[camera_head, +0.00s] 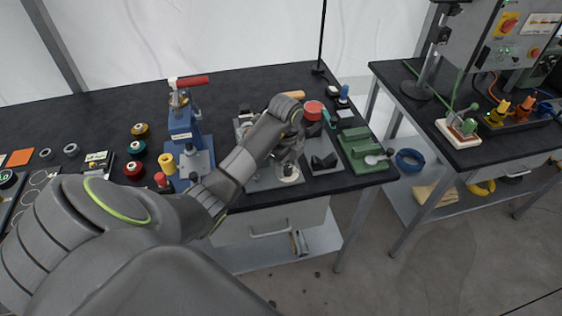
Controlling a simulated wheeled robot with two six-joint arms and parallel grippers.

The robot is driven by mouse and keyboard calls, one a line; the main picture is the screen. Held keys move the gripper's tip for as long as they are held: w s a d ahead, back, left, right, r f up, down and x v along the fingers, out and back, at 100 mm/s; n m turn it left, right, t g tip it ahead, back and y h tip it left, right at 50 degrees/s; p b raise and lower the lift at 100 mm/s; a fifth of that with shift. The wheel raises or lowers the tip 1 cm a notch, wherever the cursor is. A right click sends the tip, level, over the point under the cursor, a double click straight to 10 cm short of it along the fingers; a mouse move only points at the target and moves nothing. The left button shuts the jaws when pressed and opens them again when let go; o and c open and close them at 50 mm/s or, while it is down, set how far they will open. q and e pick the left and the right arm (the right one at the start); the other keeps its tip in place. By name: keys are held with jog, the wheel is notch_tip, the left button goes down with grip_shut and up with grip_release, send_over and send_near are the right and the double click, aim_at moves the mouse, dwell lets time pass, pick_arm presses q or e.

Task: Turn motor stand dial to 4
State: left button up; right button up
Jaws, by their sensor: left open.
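My left arm reaches in from the left, and its gripper (289,162) points down over a grey stand plate (262,183) near the front edge of the dark table. The gripper is open. A small pale round part (289,174) shows just below the fingertips; it looks like the motor stand's dial, but its marks and pointer are too small to read. I cannot tell whether the fingers are around it or only above it. My forearm and wrist hide part of the stand. My right gripper is not in view.
A blue press with a red handle (191,80) stands left of my wrist. A green block (362,150) and a dark tray (322,161) are right of the gripper. A second table (426,110) stands right, across a floor gap.

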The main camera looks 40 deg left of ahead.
pick_arm(q)
jog(key=shift+d+f, duration=0.1)
jog(key=shift+f, duration=0.05)
jog(key=shift+c, duration=0.8)
jog(key=c, duration=0.8)
jog(key=shift+m+b, duration=0.4)
jog(key=shift+m, duration=0.4)
jog(key=o, duration=1)
jog(key=shift+c, duration=0.2)
